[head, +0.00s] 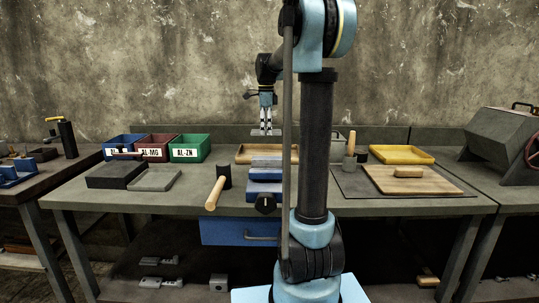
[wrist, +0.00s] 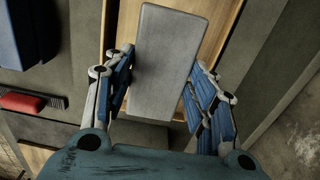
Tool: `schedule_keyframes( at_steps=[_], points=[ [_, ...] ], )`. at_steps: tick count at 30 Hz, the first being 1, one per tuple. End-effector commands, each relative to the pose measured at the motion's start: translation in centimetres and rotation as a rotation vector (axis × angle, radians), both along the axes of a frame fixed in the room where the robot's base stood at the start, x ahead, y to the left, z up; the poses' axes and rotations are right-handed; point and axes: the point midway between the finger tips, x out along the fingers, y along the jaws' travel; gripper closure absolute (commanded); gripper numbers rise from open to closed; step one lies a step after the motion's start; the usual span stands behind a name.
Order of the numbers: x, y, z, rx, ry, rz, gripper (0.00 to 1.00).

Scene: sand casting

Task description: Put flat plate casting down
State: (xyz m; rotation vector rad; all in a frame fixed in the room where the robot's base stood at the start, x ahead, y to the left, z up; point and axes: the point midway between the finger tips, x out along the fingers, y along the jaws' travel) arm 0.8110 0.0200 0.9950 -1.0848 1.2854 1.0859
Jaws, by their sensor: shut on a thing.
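The flat plate casting (wrist: 163,58) is a plain grey rectangular plate between the fingers of my gripper (wrist: 164,62) in the wrist view. A finger lies along each long side, and the gripper is shut on it. In the head view my gripper (head: 266,118) hangs above the back of the middle bench, with the plate a thin pale strip (head: 266,133) at its fingertips. A shallow wooden tray (head: 246,158) lies below; the wrist view shows its wooden surface (wrist: 221,20) under and around the plate. The plate hides part of the tray.
A blue vise (head: 266,187) stands in front of the tray, with a mallet (head: 217,188) to its left. Red, blue and green bins (head: 189,153) stand at left. A yellow tray (head: 402,154) and a wooden board (head: 415,184) are at right. A red brush (wrist: 30,102) shows in the wrist view.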

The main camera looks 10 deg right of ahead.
Motion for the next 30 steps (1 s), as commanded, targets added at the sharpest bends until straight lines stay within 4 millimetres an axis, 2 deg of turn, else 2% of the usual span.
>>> schedule_keyframes(
  at_steps=[9, 16, 24, 30],
  points=[
    [0.0, -2.1, -4.7, 0.0, 0.0, -0.028, 0.83],
    [0.0, -2.5, -6.1, 0.0, 0.0, -0.032, 0.83],
    [0.0, -2.5, -9.3, 0.0, 0.0, -0.032, 0.83],
    [0.0, -2.5, -9.5, 0.0, 0.0, -0.032, 0.83]
  ],
)
